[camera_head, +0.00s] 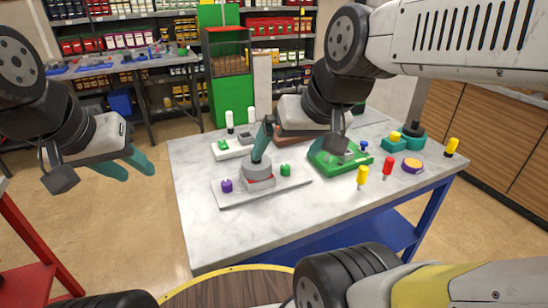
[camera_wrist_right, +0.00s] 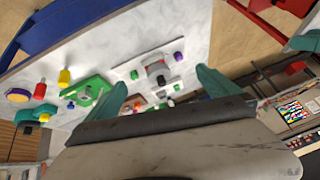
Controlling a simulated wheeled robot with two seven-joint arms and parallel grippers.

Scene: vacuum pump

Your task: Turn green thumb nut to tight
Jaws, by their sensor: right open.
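The green thumb nut (camera_head: 286,170) stands upright on the right part of a light grey plate (camera_head: 228,199); it also shows in the right wrist view (camera_wrist_right: 134,74). The grey pump body (camera_head: 258,172) with a red ring sits mid-plate, and a purple thumb nut (camera_head: 227,185) is at the left. My right gripper (camera_wrist_right: 158,93) is open and empty, its teal fingers wide apart. In the head view a right-gripper finger (camera_head: 262,140) overlaps the pump body; contact cannot be judged. My left gripper (camera_head: 128,167) is open and empty over the floor, left of the table.
A white base (camera_head: 232,152) with white pegs stands behind the plate. The front left tabletop is clear.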

